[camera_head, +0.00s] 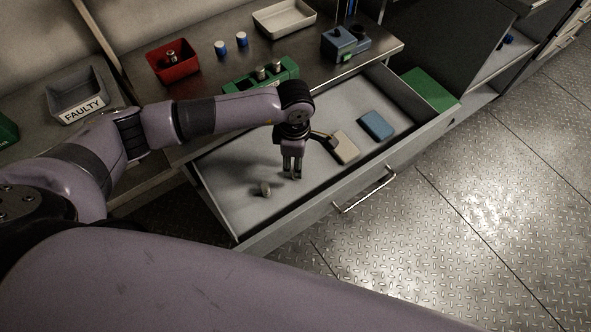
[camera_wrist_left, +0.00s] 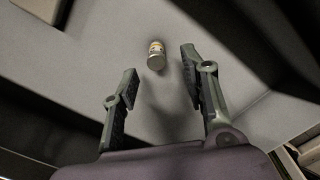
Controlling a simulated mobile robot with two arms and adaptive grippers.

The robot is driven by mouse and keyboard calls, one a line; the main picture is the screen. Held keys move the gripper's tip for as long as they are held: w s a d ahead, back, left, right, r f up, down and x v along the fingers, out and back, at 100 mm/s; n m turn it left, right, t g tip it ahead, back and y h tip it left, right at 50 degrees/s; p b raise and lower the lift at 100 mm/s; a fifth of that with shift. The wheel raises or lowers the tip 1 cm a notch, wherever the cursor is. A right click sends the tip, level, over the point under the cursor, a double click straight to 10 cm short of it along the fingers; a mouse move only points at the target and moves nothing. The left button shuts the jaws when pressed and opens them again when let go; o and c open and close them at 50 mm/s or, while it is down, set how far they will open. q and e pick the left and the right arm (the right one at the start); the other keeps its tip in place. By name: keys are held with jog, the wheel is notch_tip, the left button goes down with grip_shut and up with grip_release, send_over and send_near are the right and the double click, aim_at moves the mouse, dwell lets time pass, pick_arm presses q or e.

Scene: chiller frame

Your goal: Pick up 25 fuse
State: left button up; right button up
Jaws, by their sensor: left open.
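A small cylindrical fuse (camera_head: 265,189) with a pale metal end lies in the open drawer (camera_head: 236,222), toward its left front part. In the left wrist view the fuse (camera_wrist_left: 156,55) shows a yellowish label band, but I cannot read a rating on it. My left gripper (camera_head: 292,177) points down over the drawer, to the right of the fuse in the head view. In the left wrist view my left gripper (camera_wrist_left: 157,78) has its fingers apart with nothing between them, and the fuse is beyond the fingertips. My right gripper is not in view.
On the bench are a red bin (camera_head: 160,75), a green holder (camera_head: 246,84) with metal cylinders, blue-white cylinders (camera_head: 220,48) and a white tray (camera_head: 270,21). A grey FAULTY bin (camera_head: 82,113) stands left.

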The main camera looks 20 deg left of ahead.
pick_arm(q)
jog(key=f, duration=0.5)
jog(key=shift+w+f+p, duration=0.15)
jog(key=shift+w+p, duration=0.05)
jog(key=shift+p, duration=0.2)
grip_shut()
